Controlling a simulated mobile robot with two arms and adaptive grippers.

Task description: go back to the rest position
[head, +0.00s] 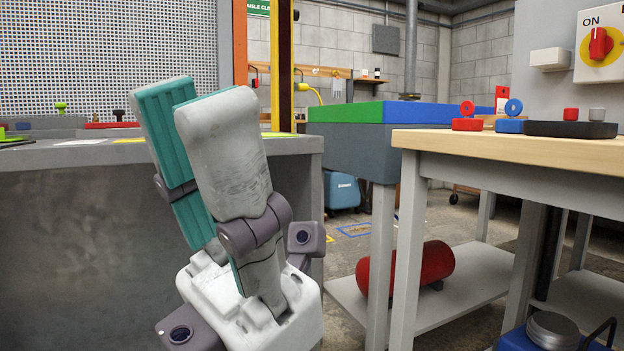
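My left gripper (187,102) stands upright in the left middle of the head view, fingers pointing up. Its two pale fingers with teal ribbed pads are apart, and nothing shows between them. The nearer finger hides part of the farther one. It is in front of the grey workbench (75,245) at the left; I cannot tell the gap to the bench edge. My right gripper is not in view.
A wooden-topped table (500,147) stands at the right with red and blue parts and a black tray (570,130). A green-and-blue-topped bench (345,143) is behind it. A red cylinder (415,267) lies on a low shelf. Floor shows between the benches.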

